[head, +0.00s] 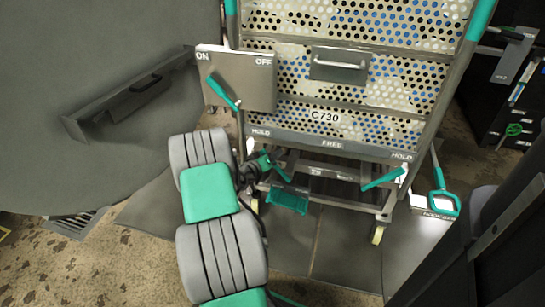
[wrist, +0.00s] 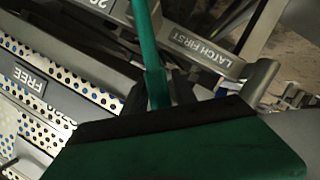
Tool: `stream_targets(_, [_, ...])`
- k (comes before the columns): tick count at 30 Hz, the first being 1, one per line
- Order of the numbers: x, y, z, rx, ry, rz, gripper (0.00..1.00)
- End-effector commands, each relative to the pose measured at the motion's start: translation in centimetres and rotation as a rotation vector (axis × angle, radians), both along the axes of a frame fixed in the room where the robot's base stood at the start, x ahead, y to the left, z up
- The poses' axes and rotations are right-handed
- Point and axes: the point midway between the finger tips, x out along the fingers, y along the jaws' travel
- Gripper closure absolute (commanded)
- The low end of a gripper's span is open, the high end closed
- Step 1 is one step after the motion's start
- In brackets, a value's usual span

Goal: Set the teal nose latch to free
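A teal lever (wrist: 150,45) runs down between the dark fingers of my gripper (wrist: 158,98) in the wrist view; I take it as the nose latch. Its lower end is hidden by my gripper, and I cannot tell whether the fingers press on it. In the head view my gripper (head: 257,168) is at the cart's lower left front, by a teal handle (head: 277,168) under the left HOLD mark. The front rail (head: 290,139) reads HOLD, FREE, HOLD. The FREE label (wrist: 30,80) also shows in the wrist view. The lever is not at FREE.
A perforated crate (head: 324,117) marked C730 is above the rail. An ON/OFF panel (head: 240,80) with a teal lever (head: 223,92) is at left. Another teal handle (head: 383,178) is at right, with a teal pedal (head: 288,199) below. The wrist view shows a LATCH FIRST bar (wrist: 205,50).

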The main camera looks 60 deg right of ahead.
Motion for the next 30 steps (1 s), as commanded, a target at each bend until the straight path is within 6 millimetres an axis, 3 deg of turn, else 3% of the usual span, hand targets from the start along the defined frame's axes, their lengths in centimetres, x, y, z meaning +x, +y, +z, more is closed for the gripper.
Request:
stream_targets(12, [0.0, 0.03, 0.0, 0.0, 0.0, 0.0, 1.0])
stream_targets(30, [0.01, 0.04, -0.02, 0.001, 0.0, -0.001, 1.0])
